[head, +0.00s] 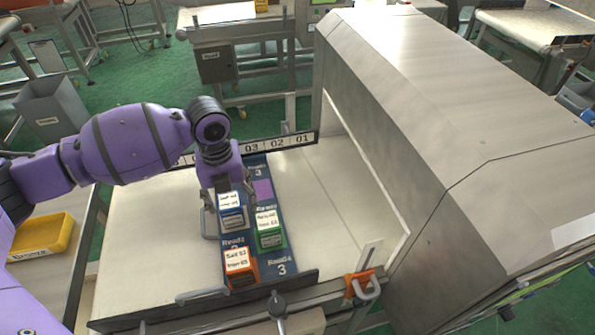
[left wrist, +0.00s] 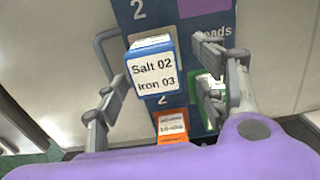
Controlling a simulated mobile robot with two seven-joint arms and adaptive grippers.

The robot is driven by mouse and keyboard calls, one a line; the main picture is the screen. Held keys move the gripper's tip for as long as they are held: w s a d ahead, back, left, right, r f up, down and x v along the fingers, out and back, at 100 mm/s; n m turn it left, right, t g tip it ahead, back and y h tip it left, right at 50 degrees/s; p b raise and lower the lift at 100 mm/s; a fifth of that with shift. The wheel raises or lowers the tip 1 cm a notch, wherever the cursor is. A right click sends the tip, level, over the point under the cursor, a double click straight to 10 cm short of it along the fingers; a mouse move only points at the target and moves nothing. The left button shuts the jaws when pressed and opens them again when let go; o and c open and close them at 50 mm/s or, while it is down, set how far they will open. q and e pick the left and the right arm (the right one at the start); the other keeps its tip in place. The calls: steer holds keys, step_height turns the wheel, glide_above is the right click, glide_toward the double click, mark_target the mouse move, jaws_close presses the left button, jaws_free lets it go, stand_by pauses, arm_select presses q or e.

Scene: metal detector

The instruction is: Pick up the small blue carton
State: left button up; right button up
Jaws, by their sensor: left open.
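The small blue carton (head: 231,211) stands on a dark blue marked board on the conveyor belt. It has a white label, which reads "Salt 02 Iron 03" in the left wrist view (left wrist: 153,72). My left gripper (head: 227,203) is over the blue carton, fingers pointing down. In the left wrist view my left gripper (left wrist: 165,100) is open, with one finger on each side of the carton and a gap visible on both sides. The carton is not gripped. My right gripper is not in view.
A green carton (head: 269,236) stands close to the right of the blue one, and an orange carton (head: 241,271) is nearer the front. The dark board (head: 276,262) has a wire handle at its left. The large metal detector housing (head: 440,110) rises to the right.

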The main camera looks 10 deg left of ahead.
arm_select(q)
steer(key=shift+w+f, duration=0.1)
steer(key=shift+f, duration=0.15)
steer(key=f, duration=0.5)
steer(key=shift+a, duration=0.4)
steer(key=shift+r, duration=0.1)
steer(key=c, duration=1.3)
